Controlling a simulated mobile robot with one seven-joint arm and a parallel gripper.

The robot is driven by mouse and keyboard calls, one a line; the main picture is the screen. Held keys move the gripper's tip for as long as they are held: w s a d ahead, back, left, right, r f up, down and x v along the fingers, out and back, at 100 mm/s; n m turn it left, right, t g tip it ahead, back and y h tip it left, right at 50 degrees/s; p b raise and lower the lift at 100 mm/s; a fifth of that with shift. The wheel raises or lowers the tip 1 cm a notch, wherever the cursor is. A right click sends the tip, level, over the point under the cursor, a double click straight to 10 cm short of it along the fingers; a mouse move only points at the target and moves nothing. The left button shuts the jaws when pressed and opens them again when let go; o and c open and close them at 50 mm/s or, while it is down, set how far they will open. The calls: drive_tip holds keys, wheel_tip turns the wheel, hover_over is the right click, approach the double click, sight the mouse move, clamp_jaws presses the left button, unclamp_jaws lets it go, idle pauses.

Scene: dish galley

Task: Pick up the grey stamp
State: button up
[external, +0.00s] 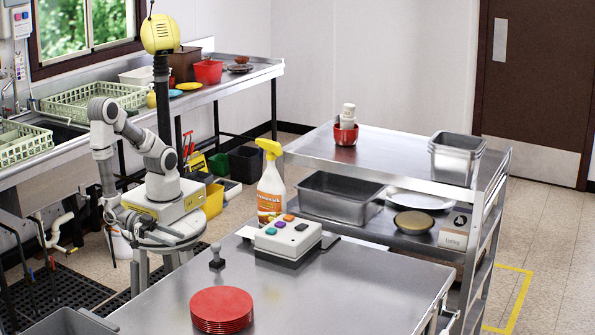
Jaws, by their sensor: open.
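The grey stamp (217,258) is a small dark-grey piece with a knobbed handle and a wider foot. It stands upright on the steel table (340,297), near its left edge. My gripper (113,224) hangs below my bent arm, left of the table and well apart from the stamp. It is small and partly lost against the background; it is open, and I see nothing held in it.
A stack of red plates (221,309) lies in front of the stamp. A white box with coloured buttons (288,238) and a spray bottle (270,185) stand behind and to its right. A steel cart (390,158) stands behind the table. The table's right part is clear.

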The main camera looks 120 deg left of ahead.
drive_tip(key=b, duration=0.1)
approach(217, 260)
drive_tip(key=w, duration=0.1)
drive_tip(key=w+a, duration=0.2)
drive_tip(key=shift+w, duration=0.4)
drive_tip(key=shift+d+b+x, duration=0.2)
drive_tip(key=shift+b+x, duration=0.15)
drive_tip(key=shift+x, duration=2.35)
clamp_jaws()
